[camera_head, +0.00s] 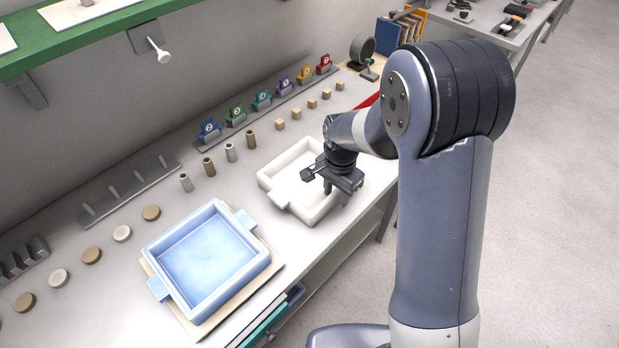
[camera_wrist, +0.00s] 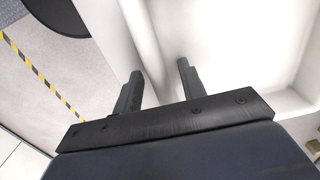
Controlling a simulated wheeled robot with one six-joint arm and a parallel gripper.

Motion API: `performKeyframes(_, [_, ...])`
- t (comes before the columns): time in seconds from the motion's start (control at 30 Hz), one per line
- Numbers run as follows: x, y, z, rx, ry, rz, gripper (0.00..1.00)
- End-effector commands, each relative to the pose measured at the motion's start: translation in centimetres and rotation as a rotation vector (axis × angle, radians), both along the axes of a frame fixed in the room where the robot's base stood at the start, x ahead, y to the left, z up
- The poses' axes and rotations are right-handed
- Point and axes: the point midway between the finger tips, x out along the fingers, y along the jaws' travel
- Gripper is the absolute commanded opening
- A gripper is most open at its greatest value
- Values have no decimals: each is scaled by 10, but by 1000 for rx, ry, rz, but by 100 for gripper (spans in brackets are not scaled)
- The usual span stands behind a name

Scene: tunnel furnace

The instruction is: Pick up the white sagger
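The white sagger (camera_head: 284,193) is a shallow open square tray with a tab-like handle, resting on the grey bench in the middle of the head view. My gripper (camera_head: 336,192) is over its right wall, the one nearest the bench's front edge. In the wrist view my gripper (camera_wrist: 159,70) has its two black fingers apart. The wall of the white sagger (camera_wrist: 147,38) runs up between the fingers, with the pale inside at the right and the floor beyond at the left. I cannot tell whether either finger touches the wall.
A light blue tray (camera_head: 263,245) stands on a beige board to the left. Small cylinders (camera_head: 209,167), wooden cubes (camera_head: 296,115) and coloured numbered cards (camera_head: 263,100) line the bench behind. A green shelf (camera_head: 60,50) overhangs at upper left. Open floor (camera_head: 560,200) lies right.

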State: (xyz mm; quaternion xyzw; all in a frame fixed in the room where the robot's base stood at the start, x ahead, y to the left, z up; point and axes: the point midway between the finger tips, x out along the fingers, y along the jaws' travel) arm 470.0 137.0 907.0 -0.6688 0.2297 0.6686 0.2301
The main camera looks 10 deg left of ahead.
Motion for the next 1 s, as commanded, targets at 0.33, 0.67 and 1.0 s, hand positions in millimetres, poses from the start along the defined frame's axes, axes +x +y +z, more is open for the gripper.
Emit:
performKeyframes(0.33, [0,0,0,0,0,0,15])
performKeyframes(0.67, [0,0,0,0,0,0,0])
performKeyframes(1.0, [0,0,1,0,0,0,0])
